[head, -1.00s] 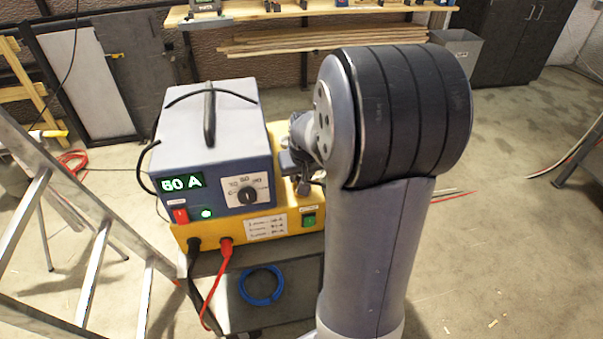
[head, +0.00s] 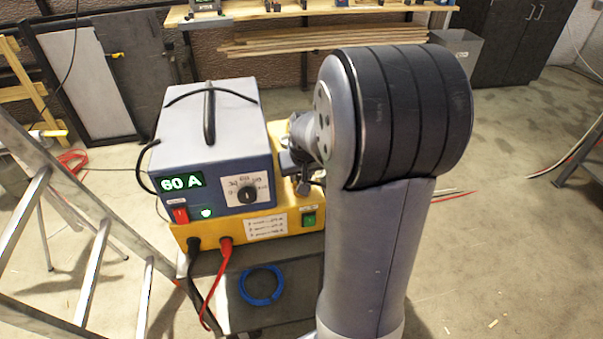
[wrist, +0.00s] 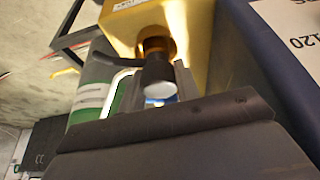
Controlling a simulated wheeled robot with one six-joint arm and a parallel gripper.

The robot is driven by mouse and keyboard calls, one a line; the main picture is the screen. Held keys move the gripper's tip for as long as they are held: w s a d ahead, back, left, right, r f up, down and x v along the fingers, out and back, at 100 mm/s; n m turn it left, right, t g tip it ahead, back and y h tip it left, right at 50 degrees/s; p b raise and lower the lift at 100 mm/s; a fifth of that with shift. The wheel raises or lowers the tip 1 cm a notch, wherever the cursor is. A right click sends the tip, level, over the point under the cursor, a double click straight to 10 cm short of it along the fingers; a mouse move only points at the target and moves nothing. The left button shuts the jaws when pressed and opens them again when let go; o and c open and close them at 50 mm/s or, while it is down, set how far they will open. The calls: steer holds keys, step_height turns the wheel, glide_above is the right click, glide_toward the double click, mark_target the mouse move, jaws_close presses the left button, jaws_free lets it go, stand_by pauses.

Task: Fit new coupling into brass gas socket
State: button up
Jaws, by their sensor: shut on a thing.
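In the wrist view a brass socket (wrist: 157,45) sticks out of a yellow housing. A short black coupling (wrist: 158,72) with a pale end is in line with it and appears to meet it; how deep it sits I cannot tell. My gripper (wrist: 155,90) is shut on the coupling, with its dark body across the bottom of the view. In the head view my gripper is mostly hidden behind my arm, at the right side of the yellow unit (head: 285,222).
A blue power supply (head: 215,150) reading 60 A stands on the yellow unit, close beside my wrist. A green and white cylinder (wrist: 90,97) is left of the gripper. A blue ring (head: 262,285) lies in front, and a ladder (head: 95,270) stands at left. Floor at right is largely clear.

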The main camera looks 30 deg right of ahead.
stand_by(0.3)
steer(key=o, duration=1.1)
steer(key=v, duration=1)
steer(key=shift+s+r, duration=0.2)
steer(key=shift+r, duration=0.1)
steer(key=shift+a+f, duration=0.1)
steer(key=x, duration=1)
steer(key=shift+w+f, duration=0.15)
